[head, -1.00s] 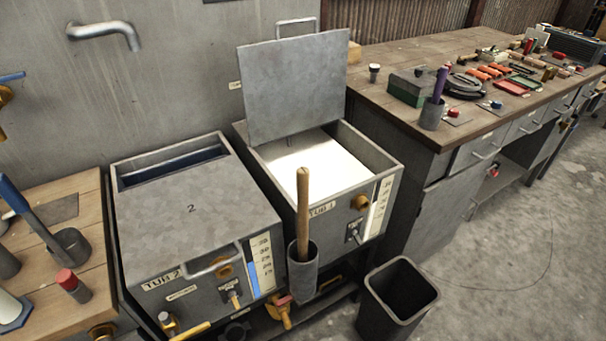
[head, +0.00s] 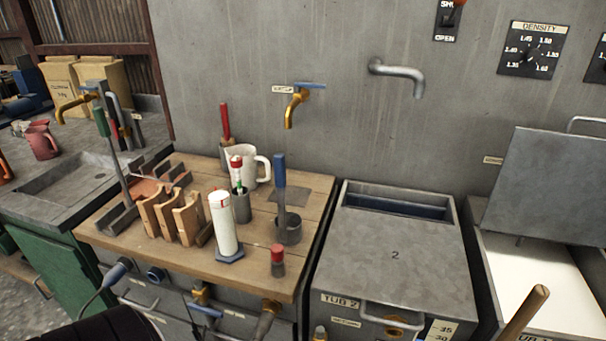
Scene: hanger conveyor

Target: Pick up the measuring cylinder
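The measuring cylinder (head: 223,226) is a white upright tube on a blue, angular foot. It stands on the wooden bench top (head: 180,257), near the front edge. A small dark bottle with a red cap (head: 278,262) stands to its right. Neither of my grippers shows in the head view, so their distance to the cylinder cannot be told.
A wooden rack (head: 172,218) stands left of the cylinder. Behind it are a grey holder (head: 241,207) and a white jug (head: 262,168). Tub 2 (head: 395,250) and a sink (head: 70,185) flank the bench.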

